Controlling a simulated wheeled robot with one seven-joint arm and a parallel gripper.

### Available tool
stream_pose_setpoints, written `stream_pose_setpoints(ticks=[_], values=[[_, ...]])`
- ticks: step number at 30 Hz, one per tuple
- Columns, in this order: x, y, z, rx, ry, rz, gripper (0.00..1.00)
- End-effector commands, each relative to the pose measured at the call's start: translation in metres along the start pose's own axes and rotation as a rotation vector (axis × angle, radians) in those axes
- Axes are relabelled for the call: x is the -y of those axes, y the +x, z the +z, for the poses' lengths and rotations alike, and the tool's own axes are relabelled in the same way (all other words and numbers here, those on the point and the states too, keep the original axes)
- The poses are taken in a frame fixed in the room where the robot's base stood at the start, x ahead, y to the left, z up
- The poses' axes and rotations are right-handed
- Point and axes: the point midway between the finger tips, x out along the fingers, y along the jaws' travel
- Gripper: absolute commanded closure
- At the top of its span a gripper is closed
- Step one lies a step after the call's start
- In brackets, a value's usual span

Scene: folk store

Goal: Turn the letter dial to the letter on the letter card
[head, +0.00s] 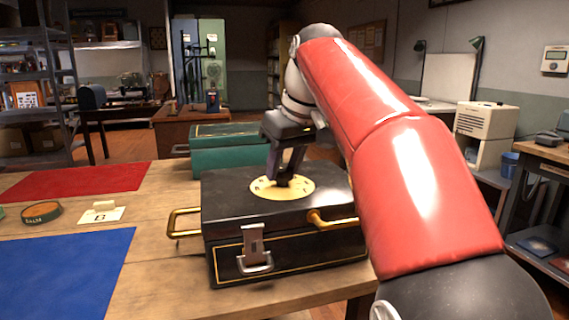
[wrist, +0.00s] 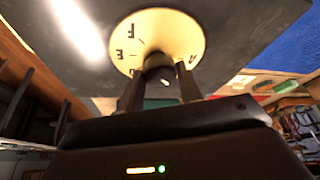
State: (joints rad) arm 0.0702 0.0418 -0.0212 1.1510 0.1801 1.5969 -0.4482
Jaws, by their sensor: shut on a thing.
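The letter dial is a round brass plate (head: 262,187) with dark letters on the lid of a black box (head: 225,205). My gripper (head: 283,180) points down at the dial's middle and is shut on the dark knob (wrist: 160,72), with one finger on each side. The letter card (head: 100,215) is a small cream card in a holder on the table, left of the box. Its dark letter looks like G or E; I cannot tell which.
The black box has brass side handles (head: 183,222) and a front latch (head: 254,250). A green box (head: 225,150) stands behind it. A round tin (head: 42,212), a red mat (head: 80,181) and a blue mat (head: 65,272) lie on the table to the left.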

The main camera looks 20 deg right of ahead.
Motion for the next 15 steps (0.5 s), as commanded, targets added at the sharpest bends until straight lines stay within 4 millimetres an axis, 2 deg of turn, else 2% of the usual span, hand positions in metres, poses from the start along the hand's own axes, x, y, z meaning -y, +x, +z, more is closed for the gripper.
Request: stream_pose_setpoints(ticks=[2,3,7,15], values=[[0.0002,-0.0005,-0.0004,-0.002,0.0,0.001,0.87],[0.0002,-0.0005,-0.0004,-0.002,0.0,0.001,0.59],[0.0002,-0.0003,-0.0003,-0.001,0.0,0.0,0.43],[0.0001,-0.0007,-0.0002,-0.001,0.001,0.0,0.43]])
